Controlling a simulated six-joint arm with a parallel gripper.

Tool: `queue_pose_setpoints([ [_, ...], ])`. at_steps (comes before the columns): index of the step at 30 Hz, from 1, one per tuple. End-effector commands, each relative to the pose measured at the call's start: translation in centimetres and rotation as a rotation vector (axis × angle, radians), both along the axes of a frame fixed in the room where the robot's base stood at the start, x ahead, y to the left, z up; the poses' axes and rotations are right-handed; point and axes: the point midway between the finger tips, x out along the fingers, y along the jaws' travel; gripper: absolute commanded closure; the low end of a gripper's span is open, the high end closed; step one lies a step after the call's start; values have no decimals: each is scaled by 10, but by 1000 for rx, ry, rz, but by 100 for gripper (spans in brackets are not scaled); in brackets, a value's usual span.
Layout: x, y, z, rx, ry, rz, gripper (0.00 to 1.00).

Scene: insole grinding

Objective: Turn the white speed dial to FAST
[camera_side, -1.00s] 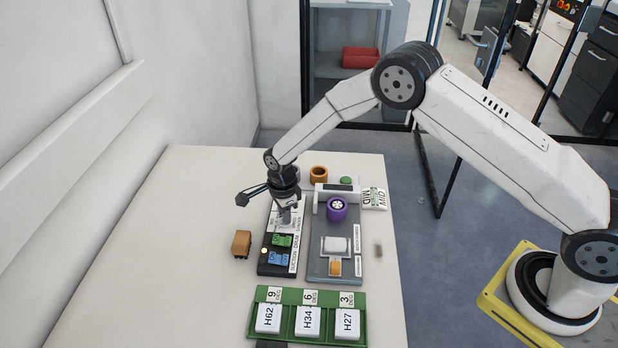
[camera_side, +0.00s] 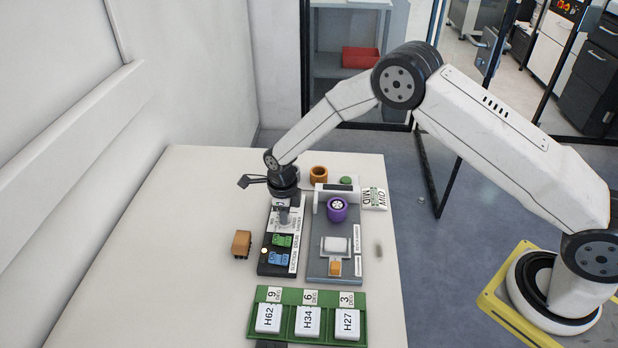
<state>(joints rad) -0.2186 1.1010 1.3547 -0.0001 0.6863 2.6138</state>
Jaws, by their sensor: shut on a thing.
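My gripper (camera_side: 284,212) points down over the far part of the dark control panel (camera_side: 275,268). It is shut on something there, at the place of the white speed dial. The jaws and wrist hide most of the dial, so I cannot read where it points. A green switch (camera_side: 282,240) and a blue switch (camera_side: 278,258) sit nearer on the same panel.
Right of the panel is a grey machine (camera_side: 318,268) with a purple wheel (camera_side: 337,209). A green tray (camera_side: 290,332) with white labelled blocks lies in front. A brown block (camera_side: 241,243) stands left. The table's left side is clear.

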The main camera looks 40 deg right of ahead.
Motion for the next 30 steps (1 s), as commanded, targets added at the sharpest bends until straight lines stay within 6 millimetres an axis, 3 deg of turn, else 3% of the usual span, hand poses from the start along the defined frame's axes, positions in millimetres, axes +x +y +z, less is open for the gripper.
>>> queue_pose_setpoints([
  [3,1,0,0,1,-2,1,100],
  [4,1,0,0,1,-2,2,79],
  [6,1,0,0,1,-2,2,57],
  [19,0,0,3,0,-1,4,56],
  [30,0,0,22,1,-2,4,56],
])
